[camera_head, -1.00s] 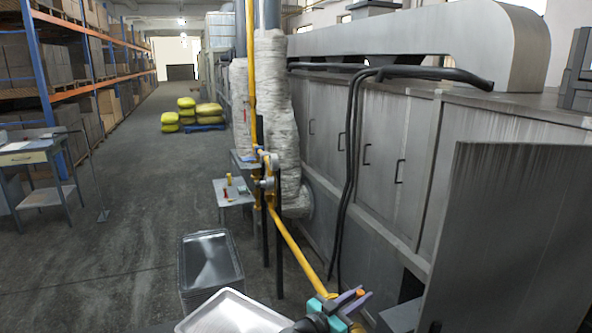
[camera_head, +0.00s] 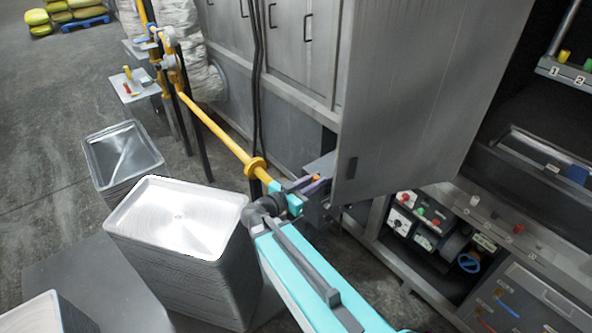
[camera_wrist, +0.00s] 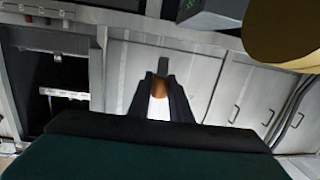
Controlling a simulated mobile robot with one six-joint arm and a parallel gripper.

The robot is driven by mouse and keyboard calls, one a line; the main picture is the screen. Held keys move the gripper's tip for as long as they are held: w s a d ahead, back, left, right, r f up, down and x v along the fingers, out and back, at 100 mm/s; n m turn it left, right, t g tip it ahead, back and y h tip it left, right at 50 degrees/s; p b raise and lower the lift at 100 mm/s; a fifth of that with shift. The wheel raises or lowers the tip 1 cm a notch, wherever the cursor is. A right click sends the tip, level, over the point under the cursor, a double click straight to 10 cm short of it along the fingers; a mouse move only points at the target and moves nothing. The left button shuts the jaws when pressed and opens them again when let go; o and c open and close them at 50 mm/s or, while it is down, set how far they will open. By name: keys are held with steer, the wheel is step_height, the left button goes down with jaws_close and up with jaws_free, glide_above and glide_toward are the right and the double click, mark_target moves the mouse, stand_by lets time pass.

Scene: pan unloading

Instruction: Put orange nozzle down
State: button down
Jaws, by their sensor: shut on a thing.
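The orange nozzle (camera_head: 316,177) shows as a small orange piece between the fingers of my gripper (camera_head: 312,184), beside the tall grey door. In the wrist view, the nozzle (camera_wrist: 160,86) is a brown-orange tip with a white part below it, between the two dark fingers of my gripper (camera_wrist: 160,84). My gripper is shut on it and holds it in the air. Much of the nozzle is hidden by the fingers in the head view.
A grey door panel (camera_head: 400,95) stands right of my gripper. A numbered holder (camera_head: 568,72) with small coloured pieces is at the upper right. Tray stacks (camera_head: 190,268) stand at the left. A yellow pipe (camera_head: 215,128) runs behind my gripper.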

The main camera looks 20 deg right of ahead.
steer(key=s+d+f+m+g+b, duration=0.2)
steer(key=s+d+f+g+b, duration=0.1)
steer(key=d+f, duration=0.4)
steer(key=s+d+f+m+g+b, duration=0.1)
steer(key=s+d+f+g+b, duration=0.15)
steer(key=d+f, duration=0.4)
steer(key=s+d+f+m+g+y+b, duration=0.5)
steer(key=s+d+f, duration=0.4)
steer(key=s+d, duration=0.45)
steer(key=s+d+m+g+y+p, duration=0.1)
steer(key=s+d+m+y+p, duration=0.15)
steer(key=s+d+y, duration=1)
steer(key=s+d+r, duration=0.1)
steer(key=s+d, duration=0.2)
steer(key=s, duration=0.6)
steer(key=s+d+r+m+t, duration=0.1)
steer(key=s+d, duration=0.3)
steer(key=s, duration=0.5)
steer(key=s+d+r+m+t, duration=0.1)
steer(key=s+d+r, duration=0.1)
steer(key=s, duration=0.7)
steer(key=shift+s+d+r, duration=0.2)
steer(key=shift+s+d, duration=0.1)
steer(key=shift+d, duration=0.35)
steer(key=shift+s+m+h, duration=0.1)
steer(key=shift+m+h, duration=0.15)
steer(key=shift+m, duration=0.1)
